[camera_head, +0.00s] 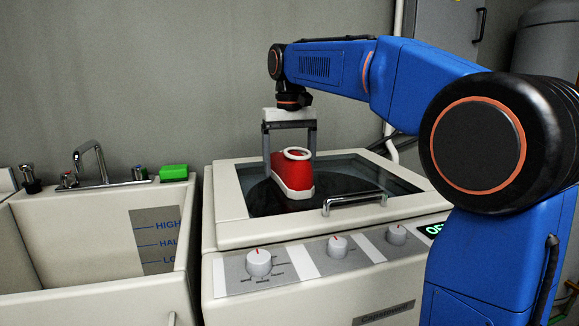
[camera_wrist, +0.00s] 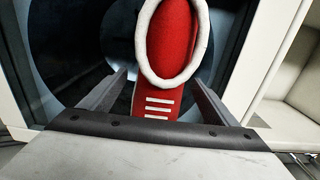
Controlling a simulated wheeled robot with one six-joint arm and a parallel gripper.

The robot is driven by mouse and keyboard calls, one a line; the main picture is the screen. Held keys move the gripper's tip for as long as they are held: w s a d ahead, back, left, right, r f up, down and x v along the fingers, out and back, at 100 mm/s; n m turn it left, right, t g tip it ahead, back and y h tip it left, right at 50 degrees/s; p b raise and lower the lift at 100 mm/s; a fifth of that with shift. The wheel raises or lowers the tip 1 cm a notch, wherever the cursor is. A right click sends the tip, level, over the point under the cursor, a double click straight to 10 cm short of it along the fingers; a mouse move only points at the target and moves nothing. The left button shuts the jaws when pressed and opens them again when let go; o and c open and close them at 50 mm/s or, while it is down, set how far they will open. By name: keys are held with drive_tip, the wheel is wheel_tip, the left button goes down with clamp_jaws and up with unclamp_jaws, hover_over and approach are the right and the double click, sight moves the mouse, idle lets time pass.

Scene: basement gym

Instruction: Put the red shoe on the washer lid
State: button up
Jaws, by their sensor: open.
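The red shoe (camera_head: 293,176) has a white sole and a white rim around its opening. It rests upright on the dark glass lid (camera_head: 345,187) of the washer. In the wrist view the shoe (camera_wrist: 176,50) lies between and just beyond the two fingers, with white lace bars facing me. My gripper (camera_head: 289,150) points down over the shoe with its fingers apart on either side. The gripper (camera_wrist: 160,92) is open; whether a finger touches the shoe I cannot tell. The shoe's far side is hidden.
A metal handle (camera_head: 355,202) crosses the lid's front edge. Knobs (camera_head: 259,262) line the washer's front panel. Left of the washer is a sink (camera_head: 60,262) with a faucet (camera_head: 92,160) and a green sponge (camera_head: 174,172). A wall stands close behind. The lid's right part is clear.

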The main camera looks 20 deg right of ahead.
wheel_tip(320, 180, up, 12)
drive_tip(key=shift+f, duration=0.2)
idle(0.4)
